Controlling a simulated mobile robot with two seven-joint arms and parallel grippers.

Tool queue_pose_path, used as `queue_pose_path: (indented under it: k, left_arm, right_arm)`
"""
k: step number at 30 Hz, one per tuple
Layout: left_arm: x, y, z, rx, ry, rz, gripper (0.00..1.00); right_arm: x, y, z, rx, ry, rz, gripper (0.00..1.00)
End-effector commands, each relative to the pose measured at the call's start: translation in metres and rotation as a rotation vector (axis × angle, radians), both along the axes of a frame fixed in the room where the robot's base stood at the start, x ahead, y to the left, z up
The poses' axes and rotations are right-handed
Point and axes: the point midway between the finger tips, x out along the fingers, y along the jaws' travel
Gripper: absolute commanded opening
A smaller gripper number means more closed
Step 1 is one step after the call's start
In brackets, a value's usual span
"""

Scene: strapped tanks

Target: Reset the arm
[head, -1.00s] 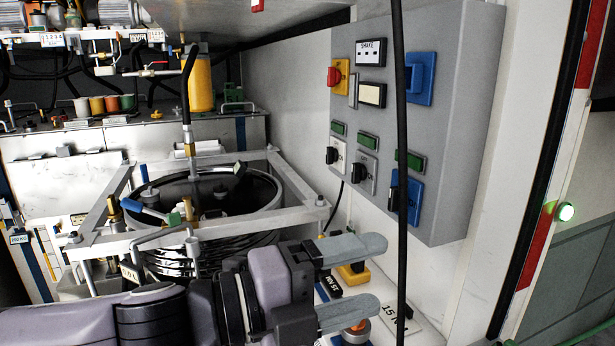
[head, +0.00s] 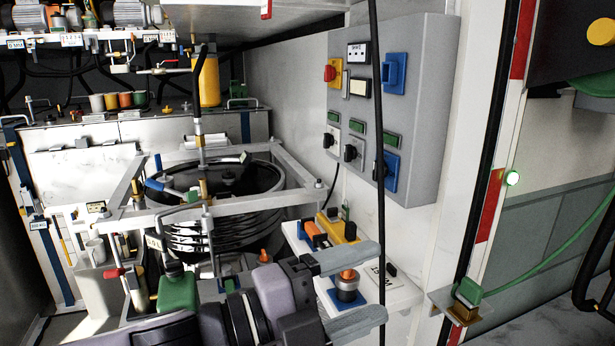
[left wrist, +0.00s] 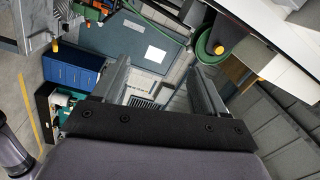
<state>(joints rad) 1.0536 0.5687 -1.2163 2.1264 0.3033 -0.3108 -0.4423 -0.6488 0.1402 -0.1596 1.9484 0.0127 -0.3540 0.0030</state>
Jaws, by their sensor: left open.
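My left gripper (head: 366,285) is at the lower middle of the head view. Its two grey fingers are apart and point to the right, with nothing held between them. They appear in front of a white shelf (head: 402,293) that carries an orange-topped connector in a blue base (head: 347,296). In the left wrist view the left gripper (left wrist: 160,88) also shows open, with empty space between its fingers and the floor area below. My right gripper is in neither view.
A dark round tank (head: 265,180) stands in a grey frame (head: 272,201) left of centre. A grey control panel (head: 425,110) hangs on the wall. A black cable (head: 377,130) hangs in front of it. A green hose (head: 545,262) runs at the right.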

Motion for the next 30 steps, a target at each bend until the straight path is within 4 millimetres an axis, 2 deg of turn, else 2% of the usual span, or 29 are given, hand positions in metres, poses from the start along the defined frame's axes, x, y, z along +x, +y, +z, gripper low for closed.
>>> queue_pose_path:
  k: [8,14,17,23,26,30]
  left_arm:
    - [0.018,0.011,-0.036,-0.199,0.277,0.092,0.72]
    - [0.034,0.033,-0.076,-0.334,0.483,0.202,0.72]
    - [0.040,0.048,-0.102,-0.395,0.587,0.272,0.72]
    - [0.044,0.086,-0.168,-0.502,0.796,0.435,0.72]
    - [0.039,0.109,-0.206,-0.546,0.899,0.531,0.72]
    - [0.021,0.144,-0.264,-0.596,1.038,0.679,0.72]
  right_arm:
    - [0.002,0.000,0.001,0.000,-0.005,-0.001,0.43]
    - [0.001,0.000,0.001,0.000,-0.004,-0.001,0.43]
    - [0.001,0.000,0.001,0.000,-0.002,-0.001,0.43]
    - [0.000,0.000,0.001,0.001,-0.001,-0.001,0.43]
    - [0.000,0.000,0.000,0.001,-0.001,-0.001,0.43]
    - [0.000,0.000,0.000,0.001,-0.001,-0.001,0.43]
